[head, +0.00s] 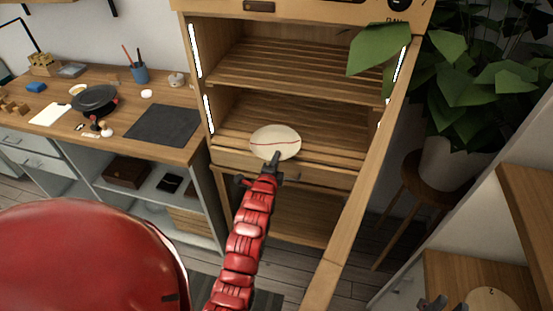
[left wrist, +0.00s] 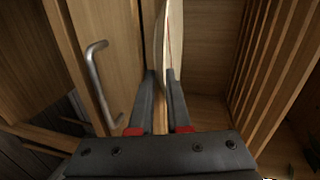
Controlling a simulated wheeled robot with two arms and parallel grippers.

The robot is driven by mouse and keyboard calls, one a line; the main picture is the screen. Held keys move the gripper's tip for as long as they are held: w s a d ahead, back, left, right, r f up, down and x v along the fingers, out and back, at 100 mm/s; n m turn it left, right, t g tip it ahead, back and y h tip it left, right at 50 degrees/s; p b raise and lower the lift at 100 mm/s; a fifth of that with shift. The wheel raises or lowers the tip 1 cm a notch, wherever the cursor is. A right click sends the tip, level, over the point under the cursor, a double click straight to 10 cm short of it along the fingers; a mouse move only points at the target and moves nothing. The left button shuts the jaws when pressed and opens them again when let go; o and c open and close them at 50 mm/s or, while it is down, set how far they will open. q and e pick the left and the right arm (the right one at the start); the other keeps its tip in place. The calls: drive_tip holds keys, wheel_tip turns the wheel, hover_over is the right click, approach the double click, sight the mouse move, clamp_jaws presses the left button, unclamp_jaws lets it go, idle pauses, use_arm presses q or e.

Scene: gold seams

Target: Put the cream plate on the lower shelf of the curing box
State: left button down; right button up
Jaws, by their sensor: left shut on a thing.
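The cream plate (head: 275,142) is round with a thin red line across it. My left gripper (head: 276,158) is shut on its near edge. In the left wrist view the plate (left wrist: 174,35) shows nearly edge-on between the fingers (left wrist: 163,78). The curing box (head: 330,11) is wooden and open at the front. Its slatted upper shelf (head: 300,72) is above and behind the plate. The plate is at the front of the slatted lower shelf (head: 320,122); I cannot tell whether they touch. My right gripper (head: 432,303) shows only its fingertips at the bottom edge, apart and empty.
The box's open door (head: 365,185) stands on the right. A leafy plant (head: 465,85) on a stool overhangs the box's upper right. A workbench (head: 60,125) with a dark mat (head: 163,125) and tools is left. Another pale round piece (head: 490,299) lies on a wooden surface at lower right.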

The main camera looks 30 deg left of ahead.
use_arm(q)
drive_tip(key=c, duration=0.9)
unclamp_jaws()
